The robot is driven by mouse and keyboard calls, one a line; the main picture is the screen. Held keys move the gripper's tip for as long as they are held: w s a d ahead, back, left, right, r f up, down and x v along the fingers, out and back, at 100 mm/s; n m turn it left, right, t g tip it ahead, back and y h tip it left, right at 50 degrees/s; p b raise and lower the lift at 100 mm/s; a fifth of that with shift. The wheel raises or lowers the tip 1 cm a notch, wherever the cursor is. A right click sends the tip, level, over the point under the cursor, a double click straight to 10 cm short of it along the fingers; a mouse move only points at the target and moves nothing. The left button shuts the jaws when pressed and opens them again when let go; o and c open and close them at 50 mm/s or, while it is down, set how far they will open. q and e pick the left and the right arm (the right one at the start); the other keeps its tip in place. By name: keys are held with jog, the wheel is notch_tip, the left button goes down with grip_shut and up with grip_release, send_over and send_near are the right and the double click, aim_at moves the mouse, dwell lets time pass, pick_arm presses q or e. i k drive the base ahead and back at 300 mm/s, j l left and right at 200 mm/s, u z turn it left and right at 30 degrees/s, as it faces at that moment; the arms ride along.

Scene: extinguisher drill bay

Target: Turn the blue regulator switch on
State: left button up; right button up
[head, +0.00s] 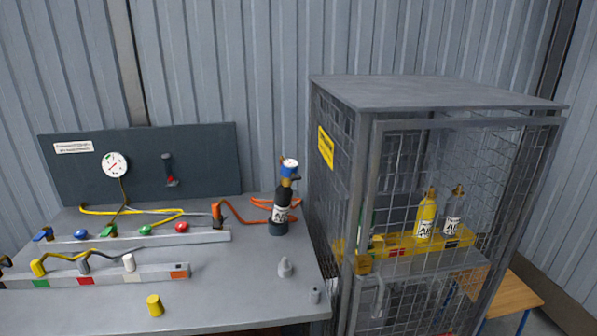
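A black cylinder (281,210) stands upright at the right rear of the grey bench. On its top sits a blue fitting with a white round face (289,166), which looks like a regulator. Its switch is too small to make out. At the left, a grey manifold bar (205,237) carries coloured knobs, among them a blue knob (81,234) and another blue part (43,235) at the bar's left end. I cannot tell from the picture which blue part is the regulator switch, or its setting. Neither of my grippers is in view.
A mesh cage (440,92) with yellow (426,218) and grey (453,212) bottles stands right of the bench. A dark panel (215,160) with a gauge (115,165) stands behind. Hoses lie on the bench (230,290). A yellow cap (154,305) and grey fitting (285,267) stand in front.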

aim_at(293, 177)
jog(key=i+l+u, duration=0.15)
jog(key=l, duration=0.25)
jog(key=i+l+u, duration=0.15)
jog(key=l, duration=0.3)
jog(key=i+l+u, duration=0.15)
jog(key=l, duration=0.3)
jog(key=i+l+u, duration=0.2)
jog(key=l, duration=0.25)
jog(key=k, duration=0.1)
